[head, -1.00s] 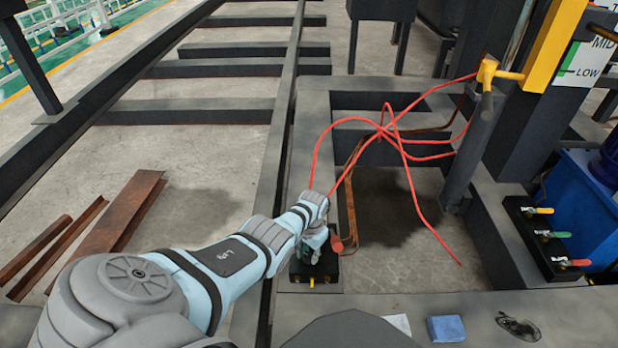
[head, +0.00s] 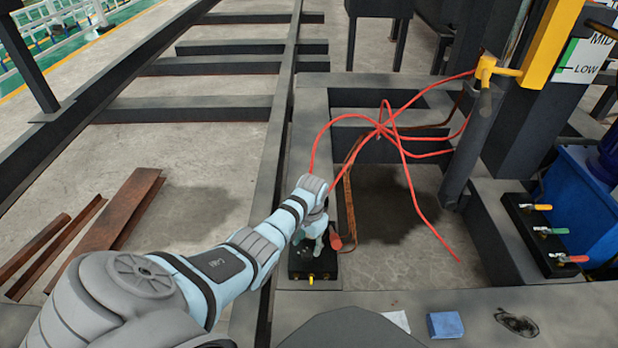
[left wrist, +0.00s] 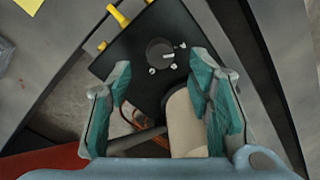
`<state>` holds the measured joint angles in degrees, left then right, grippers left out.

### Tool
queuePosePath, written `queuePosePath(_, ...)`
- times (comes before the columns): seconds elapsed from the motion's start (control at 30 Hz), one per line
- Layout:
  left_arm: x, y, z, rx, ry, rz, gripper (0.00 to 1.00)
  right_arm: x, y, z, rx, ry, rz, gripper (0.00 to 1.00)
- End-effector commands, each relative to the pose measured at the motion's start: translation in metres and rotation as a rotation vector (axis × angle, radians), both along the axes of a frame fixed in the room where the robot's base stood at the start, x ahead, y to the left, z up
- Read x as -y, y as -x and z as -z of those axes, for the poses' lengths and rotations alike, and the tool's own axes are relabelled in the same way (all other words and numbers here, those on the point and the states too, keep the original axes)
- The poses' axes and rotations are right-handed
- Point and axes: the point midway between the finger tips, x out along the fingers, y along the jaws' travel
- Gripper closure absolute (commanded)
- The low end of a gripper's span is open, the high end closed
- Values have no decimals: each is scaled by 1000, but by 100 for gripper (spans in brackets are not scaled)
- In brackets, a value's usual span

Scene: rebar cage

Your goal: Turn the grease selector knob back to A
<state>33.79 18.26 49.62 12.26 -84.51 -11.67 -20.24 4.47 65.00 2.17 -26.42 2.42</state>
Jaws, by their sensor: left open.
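The grease selector knob (left wrist: 160,52) is a round dark grey knob on top of a black box (left wrist: 135,62), which also shows in the head view (head: 300,272). Small pale marks surround the knob; I cannot read them or tell its setting for certain. My left gripper (left wrist: 160,70) is open, with teal fingers on either side of the knob in the left wrist view and apparently not touching it. In the head view, the left gripper (head: 313,238) is above the box and hides the knob. My right gripper is not in view.
Yellow fittings (left wrist: 118,15) stick out of the box's side. Red hoses (head: 405,155) loop beside the left gripper. A black valve block with coloured handles (head: 540,235) stands at right. A blue block (head: 445,325) lies on the front beam.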

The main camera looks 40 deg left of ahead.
Motion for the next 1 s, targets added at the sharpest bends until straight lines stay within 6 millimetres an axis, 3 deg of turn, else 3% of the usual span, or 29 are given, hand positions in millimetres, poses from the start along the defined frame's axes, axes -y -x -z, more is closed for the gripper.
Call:
queuePosePath(0.1, 1, -1, -35, 6, -3, 1, 53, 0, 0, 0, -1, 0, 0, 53)
queuePosePath(0.3, 3, -1, -72, 3, -2, 0, 53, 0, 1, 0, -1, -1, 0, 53)
queuePosePath(1.0, 4, 0, -76, 1, -1, 0, 53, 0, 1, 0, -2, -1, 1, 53)
